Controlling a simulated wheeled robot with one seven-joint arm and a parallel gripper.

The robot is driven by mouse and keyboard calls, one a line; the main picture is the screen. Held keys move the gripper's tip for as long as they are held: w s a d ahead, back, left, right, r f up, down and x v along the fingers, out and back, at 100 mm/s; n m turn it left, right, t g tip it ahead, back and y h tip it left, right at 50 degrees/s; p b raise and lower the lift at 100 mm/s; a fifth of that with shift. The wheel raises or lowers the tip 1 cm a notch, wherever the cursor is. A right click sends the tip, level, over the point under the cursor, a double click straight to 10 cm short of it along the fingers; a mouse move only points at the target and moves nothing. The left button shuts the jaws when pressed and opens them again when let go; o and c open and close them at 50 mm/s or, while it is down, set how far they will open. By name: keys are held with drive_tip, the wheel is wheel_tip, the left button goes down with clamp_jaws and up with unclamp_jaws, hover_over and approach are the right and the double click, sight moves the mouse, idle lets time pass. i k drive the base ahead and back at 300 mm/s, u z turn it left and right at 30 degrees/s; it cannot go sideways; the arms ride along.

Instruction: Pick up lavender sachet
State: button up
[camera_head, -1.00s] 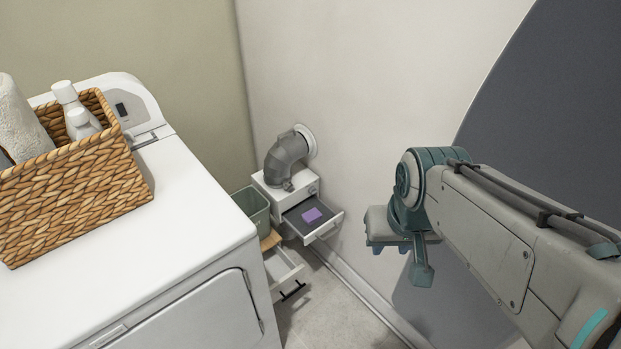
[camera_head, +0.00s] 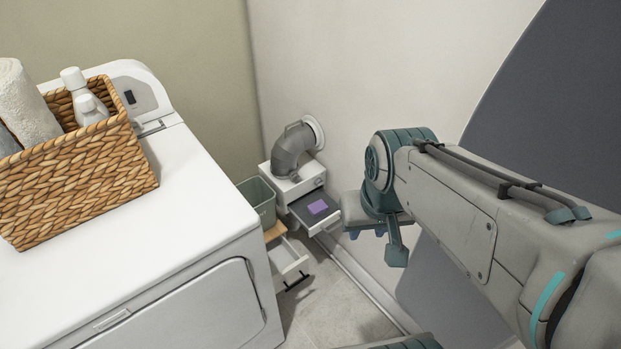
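The lavender sachet is a small flat purple square (camera_head: 318,207). It lies in the dark-lined open drawer (camera_head: 327,222) of a small white box on the wall side, beyond the white machine. My gripper (camera_head: 370,230) hangs at the end of my arm, to the right of the drawer in the picture and apart from the sachet. It is seen from behind and above, and its fingertips are too hidden to show whether it is open or shut. The sachet is in full view.
A white machine (camera_head: 150,240) fills the left, bearing a wicker basket (camera_head: 80,185) with a towel and bottles. A grey duct elbow (camera_head: 292,150) sits above the drawer box. A grey-green bin (camera_head: 260,203) and a lower open drawer (camera_head: 290,262) stand beside it. Some floor (camera_head: 335,305) is clear.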

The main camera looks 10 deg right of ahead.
sight(316, 208)
drive_tip(key=k, duration=0.6)
drive_tip(key=z, duration=0.3)
drive_tip(key=i, duration=1.5)
drive_tip(key=u, duration=0.55)
